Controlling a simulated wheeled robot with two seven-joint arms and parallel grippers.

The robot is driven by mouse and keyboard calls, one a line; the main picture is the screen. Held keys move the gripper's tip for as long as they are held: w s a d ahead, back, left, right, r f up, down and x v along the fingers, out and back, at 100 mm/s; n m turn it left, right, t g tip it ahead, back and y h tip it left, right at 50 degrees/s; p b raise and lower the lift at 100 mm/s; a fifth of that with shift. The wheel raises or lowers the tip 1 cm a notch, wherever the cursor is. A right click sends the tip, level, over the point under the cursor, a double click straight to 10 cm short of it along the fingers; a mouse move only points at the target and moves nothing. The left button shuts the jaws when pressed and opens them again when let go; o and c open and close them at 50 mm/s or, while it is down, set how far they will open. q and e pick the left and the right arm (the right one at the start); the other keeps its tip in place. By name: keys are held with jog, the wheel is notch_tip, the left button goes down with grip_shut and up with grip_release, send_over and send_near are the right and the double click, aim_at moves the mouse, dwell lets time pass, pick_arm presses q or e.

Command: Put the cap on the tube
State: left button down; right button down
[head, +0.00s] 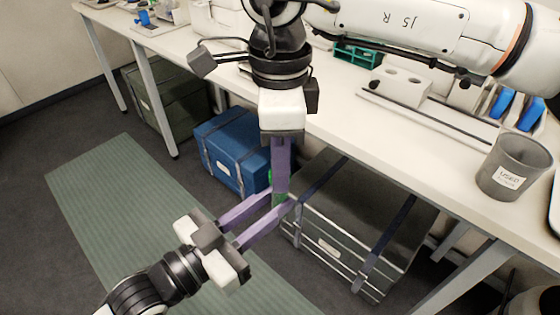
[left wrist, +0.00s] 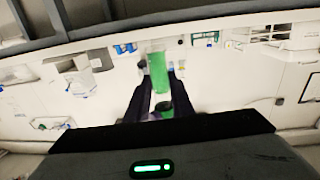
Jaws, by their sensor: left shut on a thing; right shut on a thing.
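My left gripper (head: 280,203) reaches up from the lower left with two purple fingers. It is shut on the tube, a green cylinder (left wrist: 158,72) with a pale end, seen between its fingertips in the left wrist view. My right gripper (head: 280,192) points straight down from above, its fingertips at the left fingertips. It appears shut on the cap, a darker green piece (left wrist: 167,107) close to the tube's end. In the head view only slivers of green show around the fingers. The fingers hide whether cap and tube touch.
The grippers meet in front of the white table (head: 340,125). A grey cup labelled USED (head: 515,165) stands at the table's right. A white block with holes (head: 400,85) and a green rack (head: 357,53) stand farther back. A blue box (head: 230,150) and a dark case (head: 350,225) are on the floor.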

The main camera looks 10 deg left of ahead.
jog(key=c, duration=1.4)
grip_release()
notch_tip(320, 180, up, 12)
jog(key=shift+r, duration=0.1)
